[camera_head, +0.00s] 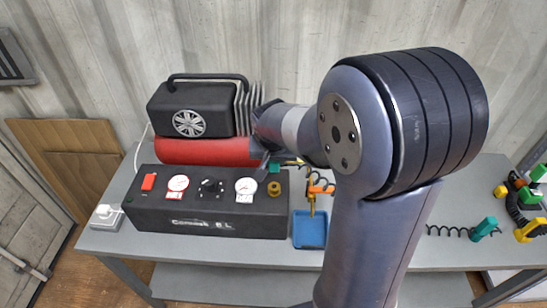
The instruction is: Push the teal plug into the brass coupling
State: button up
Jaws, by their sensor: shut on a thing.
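My gripper (268,160) points down near the right end of the compressor and is shut on a small teal plug (275,168). The teal plug shows just above the coupling in the picture, apparently apart from it. The exact height and alignment between plug and coupling cannot be told from this view. My arm hides part of the fingers and the table behind.
The black compressor with a red tank (205,151) stands behind the control box (200,221). An orange fitting (318,189) with a coiled hose is right of the coupling, above a blue tray (310,229). A teal-handled tool (484,228) and several coloured tools lie at the right.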

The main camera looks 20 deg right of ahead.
jog(key=shift+f, duration=0.2)
jog(key=b, duration=0.4)
send_over(274, 186)
jog(key=shift+f, duration=2.7)
jog(key=shift+b, duration=0.5)
jog(key=shift+f+b, duration=0.6)
jog(key=shift+f, duration=0.05)
jog(key=o, duration=1)
jog(key=shift+r, duration=0.15)
jog(key=v, duration=1)
jog(key=shift+s+r+b, duration=0.2)
jog(key=shift+r+b, duration=0.1)
jog(key=shift+b, duration=0.05)
